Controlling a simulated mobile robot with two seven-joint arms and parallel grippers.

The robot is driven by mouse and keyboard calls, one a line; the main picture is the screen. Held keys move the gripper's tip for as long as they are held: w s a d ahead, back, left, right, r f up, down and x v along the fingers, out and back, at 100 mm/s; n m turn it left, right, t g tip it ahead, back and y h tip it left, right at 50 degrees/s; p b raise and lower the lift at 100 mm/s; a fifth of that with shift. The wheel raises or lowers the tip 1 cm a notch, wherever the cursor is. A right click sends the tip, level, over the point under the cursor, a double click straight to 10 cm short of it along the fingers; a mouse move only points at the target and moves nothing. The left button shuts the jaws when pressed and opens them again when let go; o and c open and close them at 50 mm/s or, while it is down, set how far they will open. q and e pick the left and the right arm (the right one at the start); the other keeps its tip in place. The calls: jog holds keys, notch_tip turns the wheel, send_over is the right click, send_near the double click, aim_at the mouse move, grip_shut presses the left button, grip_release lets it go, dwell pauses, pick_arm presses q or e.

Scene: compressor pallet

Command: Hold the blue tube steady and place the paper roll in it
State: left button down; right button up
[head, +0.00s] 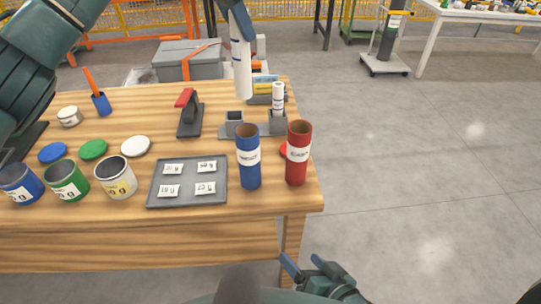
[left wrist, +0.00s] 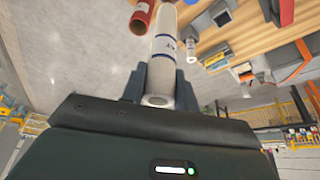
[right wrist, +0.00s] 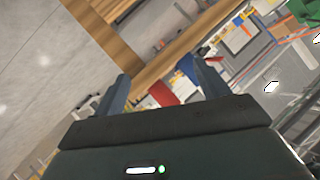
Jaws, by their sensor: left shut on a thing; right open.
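The blue tube (head: 249,160) stands upright near the table's right front corner, its open top facing up and a white label on its side. My left gripper (head: 240,28) is shut on a white paper roll (head: 242,72) and holds it near upright, behind and above the blue tube and apart from it. The held roll also shows in the left wrist view (left wrist: 165,50) between the fingers. My right gripper (head: 315,272) is open and empty, low in front of the table's front right corner; its spread fingers show in the right wrist view (right wrist: 160,88).
A red tube (head: 298,155) stands just right of the blue tube. Another white roll (head: 278,97) stands in a grey holder (head: 270,126) behind them. A grey tray (head: 187,188) with small packets lies to the left, beside open cans (head: 117,183).

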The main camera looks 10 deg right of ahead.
jog(key=w+a+r+m+t+y, duration=0.3)
jog(key=w+a+r+m, duration=0.3)
jog(key=m, duration=0.6)
jog(key=m+t+h, duration=0.2)
jog(key=m, duration=1.6)
send_near(253, 161)
jog(key=w, duration=0.2)
jog(key=x, duration=1)
jog(key=shift+w+a, duration=0.25)
jog(key=shift+a, duration=0.25)
jog(key=shift+c, duration=0.3)
jog(key=c, duration=1)
pick_arm(q)
jog(key=shift+f, duration=6.45)
jog(key=c, duration=1)
grip_release()
